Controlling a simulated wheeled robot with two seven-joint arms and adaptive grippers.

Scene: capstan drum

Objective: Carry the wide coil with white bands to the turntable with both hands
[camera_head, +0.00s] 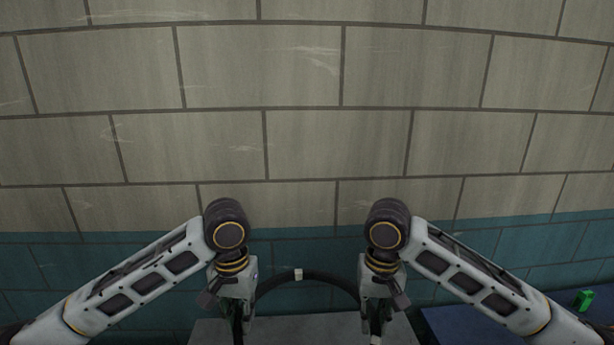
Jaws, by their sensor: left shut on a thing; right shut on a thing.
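The wide coil (325,279) is a thick black ring. A white band (298,274) shows on its far arc, and another white band (375,339) shows low beside my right gripper. My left gripper (238,312) is shut on the coil's left side. My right gripper (374,312) is shut on its right side. The coil's near part is cut off by the bottom edge of the picture. I cannot tell whether the coil touches the grey surface below it. No turntable can be made out.
A grey flat top (300,328) lies below the coil. A dark blue surface (450,322) is at the lower right, with a small green object (584,300) near it. A block wall (300,90), pale above and teal below, closes off the far side.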

